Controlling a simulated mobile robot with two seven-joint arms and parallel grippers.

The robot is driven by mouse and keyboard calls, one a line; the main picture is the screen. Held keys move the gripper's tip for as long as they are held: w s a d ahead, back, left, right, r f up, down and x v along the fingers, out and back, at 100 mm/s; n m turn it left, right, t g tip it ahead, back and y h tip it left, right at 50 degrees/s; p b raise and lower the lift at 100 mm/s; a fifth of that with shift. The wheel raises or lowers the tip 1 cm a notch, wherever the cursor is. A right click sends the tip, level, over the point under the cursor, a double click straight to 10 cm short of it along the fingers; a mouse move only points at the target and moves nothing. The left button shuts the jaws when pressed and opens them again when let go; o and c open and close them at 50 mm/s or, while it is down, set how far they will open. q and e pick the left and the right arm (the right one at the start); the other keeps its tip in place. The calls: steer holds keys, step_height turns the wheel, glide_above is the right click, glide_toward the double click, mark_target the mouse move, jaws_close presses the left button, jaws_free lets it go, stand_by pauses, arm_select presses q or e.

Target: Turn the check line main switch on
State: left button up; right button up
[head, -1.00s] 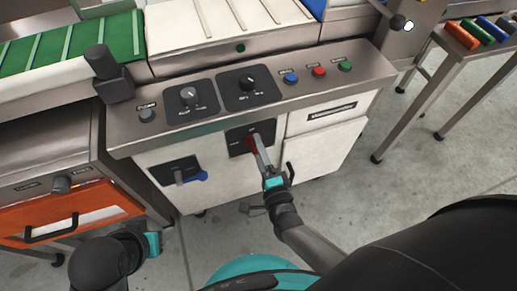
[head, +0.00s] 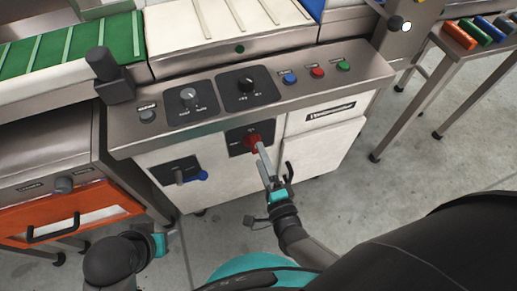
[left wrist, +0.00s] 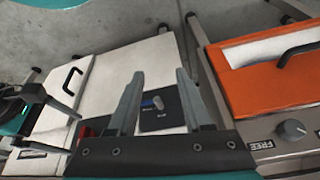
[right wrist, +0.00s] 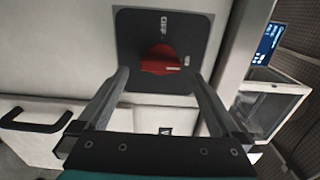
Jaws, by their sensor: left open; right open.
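The main switch is a red rotary knob (head: 254,144) on a black plate (head: 239,139) on the white cabinet front. It also shows in the right wrist view (right wrist: 158,62), where its white mark points right, towards a small label that looks like ON. The word OFF is above the knob there. My right gripper (head: 262,149) is open. Its fingers (right wrist: 159,73) are spread to either side of the knob, slightly back from it, holding nothing. My left gripper (left wrist: 160,75) is open and empty, facing the cabinet at a distance.
A black plate with a grey lever and blue part (head: 181,171) sits left of the switch. Dials and blue, red (head: 318,71) and green buttons line the sloped panel above. A black door handle (head: 290,173) is just right of my right gripper. An orange drawer (head: 85,211) is at left.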

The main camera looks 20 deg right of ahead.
arm_select(q)
steer(key=shift+g, duration=0.3)
steer(key=f, duration=0.1)
steer(key=f+p, duration=0.1)
steer(key=f, duration=0.2)
steer(key=shift+s+f+p, duration=0.15)
steer(key=shift+s+p, duration=0.15)
steer(key=shift+p, duration=0.05)
arm_select(e)
steer(key=s, duration=1.2)
steer(key=shift+d, duration=0.2)
steer(key=shift+w, duration=0.1)
